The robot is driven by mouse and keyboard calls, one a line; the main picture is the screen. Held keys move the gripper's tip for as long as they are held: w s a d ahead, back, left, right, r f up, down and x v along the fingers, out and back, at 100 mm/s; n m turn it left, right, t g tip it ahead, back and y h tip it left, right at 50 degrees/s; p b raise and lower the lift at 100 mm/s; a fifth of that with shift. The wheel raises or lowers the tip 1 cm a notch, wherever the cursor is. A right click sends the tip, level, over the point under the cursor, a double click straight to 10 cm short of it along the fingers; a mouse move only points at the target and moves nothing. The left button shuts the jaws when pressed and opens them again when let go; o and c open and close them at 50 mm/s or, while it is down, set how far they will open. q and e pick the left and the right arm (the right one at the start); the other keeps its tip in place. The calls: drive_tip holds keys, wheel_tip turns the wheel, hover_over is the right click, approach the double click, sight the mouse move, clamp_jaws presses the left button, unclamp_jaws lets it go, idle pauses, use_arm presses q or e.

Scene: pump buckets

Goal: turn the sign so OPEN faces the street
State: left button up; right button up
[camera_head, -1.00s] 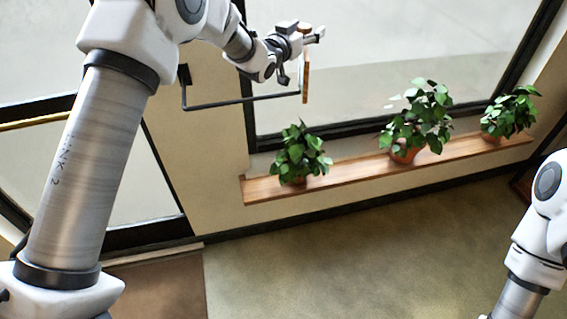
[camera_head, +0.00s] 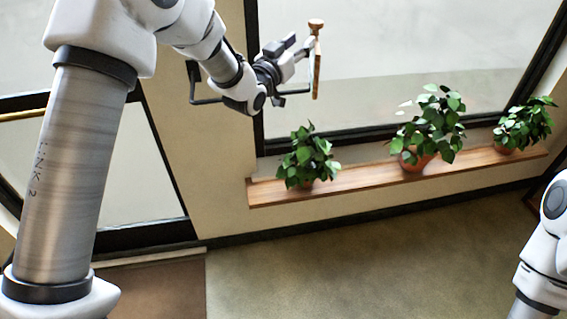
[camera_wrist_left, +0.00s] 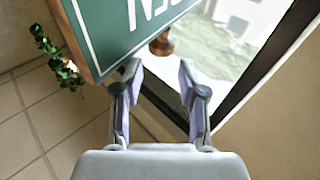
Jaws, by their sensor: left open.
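The sign (camera_head: 317,72) hangs nearly edge-on to the head view in front of the window, showing as a thin wooden strip. In the left wrist view its green face (camera_wrist_left: 118,28) shows white letters, cut off by the frame; an N is readable. A round wooden knob (camera_head: 316,23) is at its top in the head view; a wooden knob (camera_wrist_left: 161,44) also shows beyond my fingers in the wrist view. My left gripper (camera_wrist_left: 160,70) is open and empty, its left fingertip close to the sign's edge; contact cannot be told. My right gripper is out of view.
A black bracket (camera_head: 195,92) reaches from the wall, partly behind my left arm. Several potted plants, including the nearest one (camera_head: 307,160), stand on a wooden sill (camera_head: 365,177) below the window. The floor (camera_head: 380,255) in front is clear.

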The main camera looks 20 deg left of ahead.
use_arm(q)
drive_tip(key=s+f+g+b, duration=0.1)
drive_tip(key=s+f+g, duration=0.3)
drive_tip(key=f, duration=1)
drive_tip(key=s+f+n+g+y+b, duration=0.1)
drive_tip(key=s+f+g, duration=0.3)
drive_tip(key=f, duration=1.1)
drive_tip(key=shift+s+d+f+y, duration=0.15)
drive_tip(key=shift+s+f+y, duration=0.15)
drive_tip(key=shift+s, duration=0.3)
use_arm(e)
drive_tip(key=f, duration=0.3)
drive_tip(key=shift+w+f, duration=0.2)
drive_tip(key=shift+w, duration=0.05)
use_arm(q)
drive_tip(key=shift+r, duration=0.1)
drive_tip(key=shift+c, duration=0.3)
